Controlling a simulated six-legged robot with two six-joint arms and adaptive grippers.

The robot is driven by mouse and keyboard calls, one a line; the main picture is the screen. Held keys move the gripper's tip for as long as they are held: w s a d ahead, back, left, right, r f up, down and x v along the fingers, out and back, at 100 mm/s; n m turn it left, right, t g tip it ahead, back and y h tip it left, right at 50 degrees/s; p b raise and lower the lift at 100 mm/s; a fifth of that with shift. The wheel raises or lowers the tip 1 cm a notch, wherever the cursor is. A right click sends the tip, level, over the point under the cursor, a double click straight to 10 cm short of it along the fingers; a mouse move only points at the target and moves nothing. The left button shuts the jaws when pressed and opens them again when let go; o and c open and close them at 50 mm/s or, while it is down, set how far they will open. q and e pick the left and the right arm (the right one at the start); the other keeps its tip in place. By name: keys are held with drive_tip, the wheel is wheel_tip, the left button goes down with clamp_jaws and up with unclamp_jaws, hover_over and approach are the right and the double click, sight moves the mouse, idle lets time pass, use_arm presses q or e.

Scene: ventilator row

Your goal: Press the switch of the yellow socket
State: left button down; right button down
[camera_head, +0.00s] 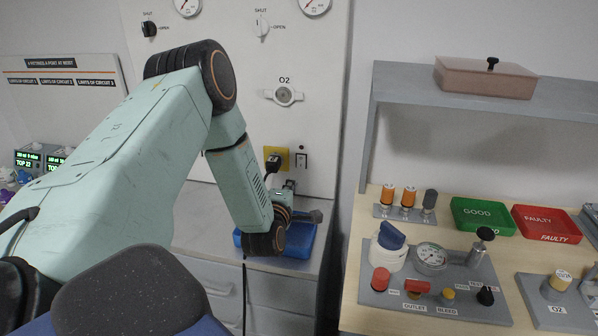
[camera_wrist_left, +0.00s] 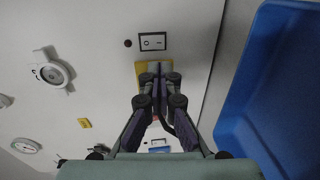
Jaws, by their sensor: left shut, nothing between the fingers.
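The yellow socket (camera_head: 284,153) is on the pale wall panel, with a black plug and cord (camera_head: 272,164) at its left side. A white rocker switch (camera_head: 301,160) in a dark frame is just right of it. My left gripper (camera_head: 289,184) is shut and empty, below the socket and switch in the head view. In the left wrist view the shut fingers (camera_wrist_left: 157,74) cover most of the yellow plate (camera_wrist_left: 140,71), and the switch (camera_wrist_left: 152,41) shows clear beyond the fingertips. Whether the fingers touch the plate, I cannot tell. My right gripper is not in view.
A blue tray (camera_head: 317,238) lies on the grey counter below my left gripper; it also shows in the left wrist view (camera_wrist_left: 257,75). The O2 outlet (camera_head: 284,96) is on the panel above the socket. A wooden bench with valves and bins stands at the right.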

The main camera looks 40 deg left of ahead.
sight(301, 167)
use_arm(q)
drive_tip(key=x, duration=0.7)
drive_tip(key=shift+f, duration=0.15)
drive_tip(key=shift+w+a, duration=0.2)
drive_tip(key=shift+w, duration=0.2)
drive_tip(key=shift+w+a+f, duration=0.3)
drive_tip(key=shift+w+a, duration=0.35)
drive_tip(key=shift+w, duration=0.1)
drive_tip(key=shift+s+d+r, duration=0.1)
drive_tip(key=shift+d+r, duration=0.1)
drive_tip(key=shift+a+f+b, duration=0.15)
drive_tip(key=shift+f+b, duration=0.1)
drive_tip(key=shift+b, duration=0.25)
drive_tip(key=shift+w+a+f+b, duration=0.1)
drive_tip(key=shift+w+b, duration=0.15)
drive_tip(key=shift+b, duration=0.3)
drive_tip(key=shift+r, duration=0.2)
